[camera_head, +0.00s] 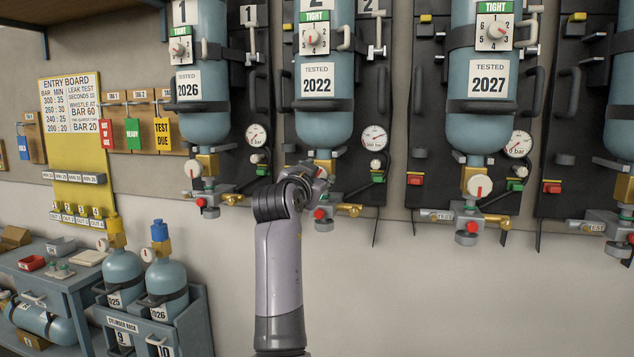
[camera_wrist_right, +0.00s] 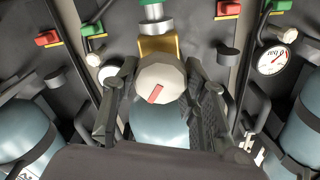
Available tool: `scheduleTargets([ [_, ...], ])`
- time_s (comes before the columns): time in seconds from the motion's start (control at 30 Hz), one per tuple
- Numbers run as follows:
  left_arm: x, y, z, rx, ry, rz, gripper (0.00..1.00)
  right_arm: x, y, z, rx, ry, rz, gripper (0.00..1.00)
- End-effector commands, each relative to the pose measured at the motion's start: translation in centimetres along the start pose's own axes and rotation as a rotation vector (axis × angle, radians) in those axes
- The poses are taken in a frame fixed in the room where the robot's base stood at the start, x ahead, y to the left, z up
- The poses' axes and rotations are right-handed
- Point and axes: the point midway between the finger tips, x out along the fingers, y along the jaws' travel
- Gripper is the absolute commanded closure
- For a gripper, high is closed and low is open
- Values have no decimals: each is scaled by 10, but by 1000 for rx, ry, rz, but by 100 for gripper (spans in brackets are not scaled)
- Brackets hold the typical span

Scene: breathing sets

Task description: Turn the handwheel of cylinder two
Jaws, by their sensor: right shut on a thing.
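Cylinder two (camera_head: 323,115) is a blue-grey cylinder hanging upside down on the wall, with a "TESTED 2022" label and a dial marked "TIGHT" above it. Its brass valve is at the bottom. My right gripper (camera_head: 322,178) is at this valve and its arm hides most of the handwheel in the head view. In the right wrist view, the pale handwheel (camera_wrist_right: 158,87) with a red mark sits between the two fingers of my right gripper (camera_wrist_right: 160,95), which are shut on it. The red mark is tilted. My left gripper is not in view.
Cylinder two's gauge (camera_head: 375,138) hangs to its right. Cylinder one (camera_head: 205,120) hangs to the left and a cylinder labelled 2027 (camera_head: 478,120) to the right, each with its own handwheel. A cylinder rack (camera_head: 150,325) and a bench stand at the lower left.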

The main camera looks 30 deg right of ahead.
Motion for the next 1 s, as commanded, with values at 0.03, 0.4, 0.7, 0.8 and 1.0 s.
scheduleTargets([
  [0.03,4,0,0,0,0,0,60,0,1,7,44,-11,3,88],
  [0.4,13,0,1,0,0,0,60,0,2,7,395,-11,7,88],
  [0.7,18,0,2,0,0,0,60,0,2,7,678,-10,10,88],
  [0.8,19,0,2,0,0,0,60,0,2,7,774,-10,12,88],
  [1.0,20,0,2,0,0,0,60,0,2,7,963,-10,14,88],
])
